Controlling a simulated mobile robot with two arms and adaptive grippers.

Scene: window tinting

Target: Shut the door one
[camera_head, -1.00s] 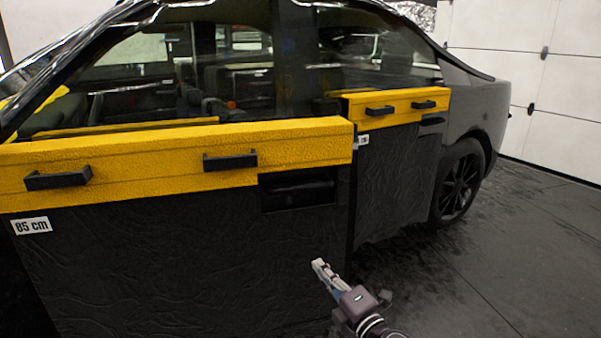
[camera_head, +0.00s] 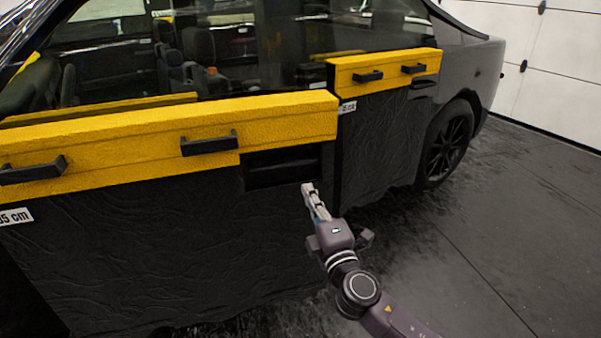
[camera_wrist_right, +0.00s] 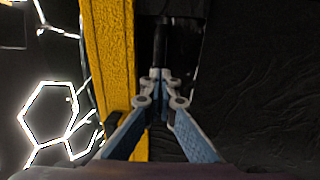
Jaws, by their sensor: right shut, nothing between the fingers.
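The near car door (camera_head: 150,250) has a black wrinkled cover, a yellow padded strip (camera_head: 270,120) with black handles along its top, and a dark recessed door handle (camera_head: 282,168). Its rear edge stands out from the rear door (camera_head: 378,135), with a dark gap between them, so it looks ajar. My right gripper (camera_head: 308,187) is shut and empty, with its fingertips just below the right end of the recessed handle. In the right wrist view, the shut fingertips (camera_wrist_right: 160,74) point toward the dark handle area beside the yellow strip (camera_wrist_right: 112,60). Contact cannot be told. My left gripper is out of view.
The rear door carries its own yellow strip (camera_head: 388,68). The rear wheel (camera_head: 447,142) stands beyond it. A white panelled garage door (camera_head: 565,85) is at the back right. The dark floor (camera_head: 480,240) to the right of the car is clear.

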